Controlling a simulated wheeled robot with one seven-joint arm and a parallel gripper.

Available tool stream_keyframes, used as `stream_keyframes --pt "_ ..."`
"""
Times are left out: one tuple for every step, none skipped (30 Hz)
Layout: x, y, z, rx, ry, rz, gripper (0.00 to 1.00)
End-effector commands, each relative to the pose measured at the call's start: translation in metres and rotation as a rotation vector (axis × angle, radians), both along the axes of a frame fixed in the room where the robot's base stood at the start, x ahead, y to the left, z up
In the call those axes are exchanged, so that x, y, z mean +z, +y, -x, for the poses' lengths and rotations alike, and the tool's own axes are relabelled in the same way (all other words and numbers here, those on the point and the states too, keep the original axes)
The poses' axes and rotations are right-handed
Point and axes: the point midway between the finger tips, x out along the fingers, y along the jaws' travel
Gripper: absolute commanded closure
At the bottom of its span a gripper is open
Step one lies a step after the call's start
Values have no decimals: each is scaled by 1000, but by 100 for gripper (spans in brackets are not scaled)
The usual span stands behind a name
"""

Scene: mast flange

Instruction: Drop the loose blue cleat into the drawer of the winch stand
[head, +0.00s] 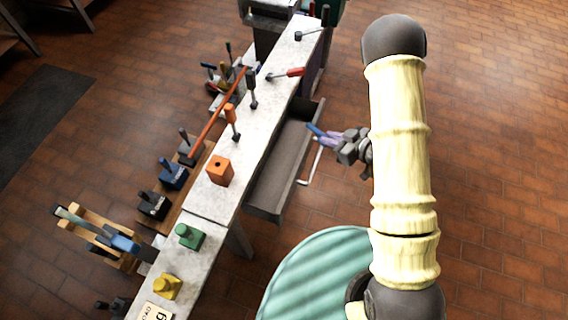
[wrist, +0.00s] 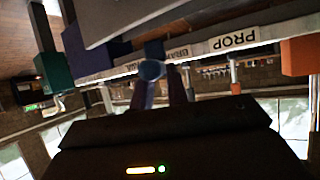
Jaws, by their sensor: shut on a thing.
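My gripper (head: 322,137) reaches in from the right in the head view, its purplish fingers shut on the blue cleat (head: 314,129). Only a small part of the cleat shows past the fingertips. In the wrist view the cleat (wrist: 151,69) is a rounded blue end between the two dark fingers. The winch stand (head: 258,133) is a long, pale-topped bench. Its grey drawer (head: 262,205) is pulled open on the right side, with a pale bar handle (head: 312,168). The fingertips overlap the drawer's outer edge near its far end; their height above it is unclear.
An orange block (head: 220,171), a green block (head: 189,236) and a yellow block (head: 167,287) stand on the bench top, with several upright tools. A teal ribbed round surface (head: 315,275) is at bottom centre. Brick floor right of the drawer is clear.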

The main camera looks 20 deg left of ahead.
Motion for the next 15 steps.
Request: stream_keyframes --pt "1 0 0 -1 0 0 100" --pt "1 0 0 -1 0 0 100" --pt "1 0 0 -1 0 0 100" --pt "1 0 0 -1 0 0 100" --pt "1 0 0 -1 0 0 100" --pt "0 1 0 -1 0 0 100" --pt "-1 2 -1 -1 0 0 100" --pt "-2 3 -2 0 0 0 100" --pt "-4 6 -3 -1 0 0 100" --pt "-6 10 -5 0 1 0 100" --pt "-8 14 -6 1 0 0 100" --pt "-11 20 -9 3 -1 -1 100" --pt "-14 25 -11 2 0 -1 100" --pt "-18 30 -14 3 0 0 100" --pt "-22 37 -18 3 -1 0 100"
